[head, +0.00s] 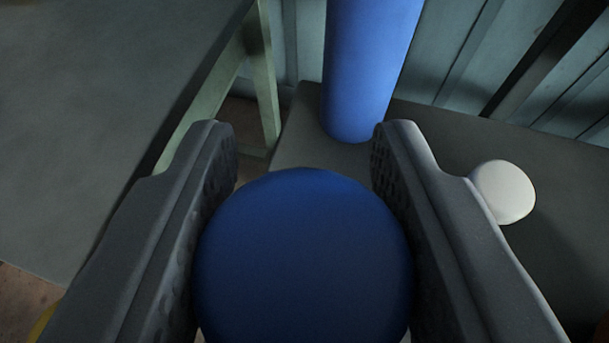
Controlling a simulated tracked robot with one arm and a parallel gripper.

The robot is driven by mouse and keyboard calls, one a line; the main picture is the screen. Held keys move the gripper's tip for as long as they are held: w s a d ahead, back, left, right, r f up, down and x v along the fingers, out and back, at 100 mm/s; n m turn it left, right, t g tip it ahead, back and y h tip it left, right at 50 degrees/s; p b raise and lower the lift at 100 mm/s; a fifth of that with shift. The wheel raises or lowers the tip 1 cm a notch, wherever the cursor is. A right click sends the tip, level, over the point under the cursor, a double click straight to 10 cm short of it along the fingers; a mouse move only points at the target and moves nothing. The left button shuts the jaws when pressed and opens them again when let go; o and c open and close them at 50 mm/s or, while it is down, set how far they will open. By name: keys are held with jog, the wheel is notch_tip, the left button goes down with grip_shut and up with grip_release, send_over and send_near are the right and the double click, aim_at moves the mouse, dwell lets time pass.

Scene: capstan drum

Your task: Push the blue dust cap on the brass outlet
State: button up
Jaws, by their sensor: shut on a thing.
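The blue dust cap (303,262) is a round, dark blue disc at the bottom middle of the head view. My gripper (304,150) is shut on it, with one dark ridged finger on each side of the cap. The fingertips reach past the cap's far edge. The brass outlet cannot be made out in this view.
A blue upright cylinder (368,65) stands beyond the fingertips on a dark grey surface (445,145). A small white rounded thing (504,191) is right of my right finger. A grey table top (85,110) with a pale green frame lies to the left. Ribbed wall panels close the back.

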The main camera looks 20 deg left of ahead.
aim_at(304, 263)
jog(key=shift+f+b, duration=0.45)
jog(key=shift+f, duration=1.2)
jog(key=shift+f, duration=0.35)
jog(key=o, duration=1)
jog(key=shift+r, duration=0.1)
jog(key=shift+s+r, duration=0.1)
jog(key=shift+s, duration=0.1)
jog(key=v, duration=1.3)
jog(key=shift+s+d, duration=0.15)
